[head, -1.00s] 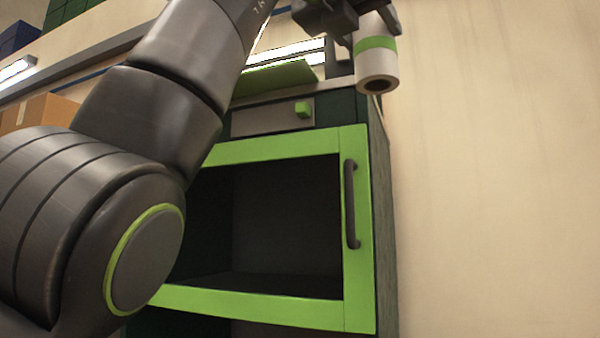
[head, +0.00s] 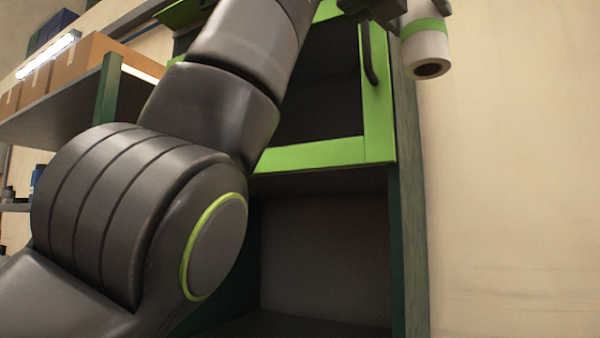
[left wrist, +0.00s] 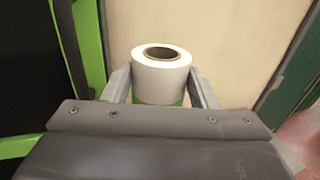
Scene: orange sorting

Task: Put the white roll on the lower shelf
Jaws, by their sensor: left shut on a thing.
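The white roll (head: 426,50) has a green band and a dark hollow core. It hangs at the top right of the head view, in front of the pale wall and right of the cabinet. My left gripper (head: 385,8) is shut on it. In the left wrist view the roll (left wrist: 161,75) stands between the two fingers of the left gripper (left wrist: 161,88). The lower shelf (head: 320,250) is the open dark compartment below the green-framed door (head: 310,154). It looks empty where it shows; my arm hides its left part. My right gripper is not in view.
The cabinet's right side panel (head: 408,230) edges the compartment. A dark handle (head: 369,52) sticks out from the door. A rack at the left holds cardboard boxes (head: 85,60). The space before the wall (head: 510,200) at the right is clear.

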